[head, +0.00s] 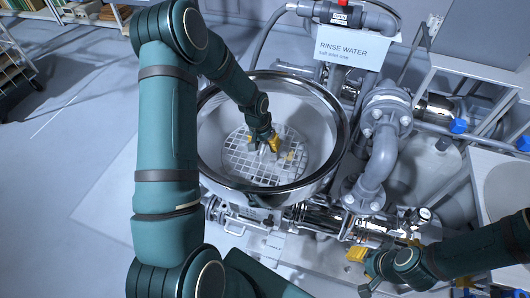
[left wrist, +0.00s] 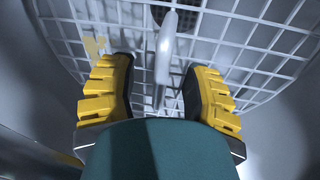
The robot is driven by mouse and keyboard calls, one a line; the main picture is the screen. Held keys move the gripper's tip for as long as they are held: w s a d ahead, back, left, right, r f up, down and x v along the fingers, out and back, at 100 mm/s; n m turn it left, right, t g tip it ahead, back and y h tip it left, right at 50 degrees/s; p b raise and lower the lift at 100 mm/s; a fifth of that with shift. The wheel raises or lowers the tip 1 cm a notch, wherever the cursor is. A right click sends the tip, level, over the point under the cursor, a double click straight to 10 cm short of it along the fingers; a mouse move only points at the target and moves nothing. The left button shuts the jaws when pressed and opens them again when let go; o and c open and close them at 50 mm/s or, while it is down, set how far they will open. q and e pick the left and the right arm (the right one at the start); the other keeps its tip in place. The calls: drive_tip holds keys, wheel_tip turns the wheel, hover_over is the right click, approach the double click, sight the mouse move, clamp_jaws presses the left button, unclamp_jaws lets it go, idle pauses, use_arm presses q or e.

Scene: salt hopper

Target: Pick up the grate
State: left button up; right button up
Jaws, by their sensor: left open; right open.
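The grate (head: 240,162) is a white square grid lying low inside the round steel hopper (head: 213,172). It also fills the upper part of the left wrist view (left wrist: 236,15). A light grey upright handle (left wrist: 165,45) rises from the grate. My left gripper (head: 269,146) is down inside the hopper, just above the grate. In the left wrist view its yellow fingers (left wrist: 160,75) are open, one on each side of the handle, with gaps visible. My right gripper (head: 362,270) is open and empty at the lower right, outside the hopper.
A "RINSE WATER" sign (head: 352,48) stands behind the hopper. Thick grey pipes (head: 380,150) and a flange run close on its right. Steel piping (head: 325,222) lies below its front. A small yellow piece (left wrist: 93,46) shows on the grate.

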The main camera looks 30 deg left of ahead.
use_arm(q)
clamp_jaws()
drive_tip(key=shift+r, duration=0.1)
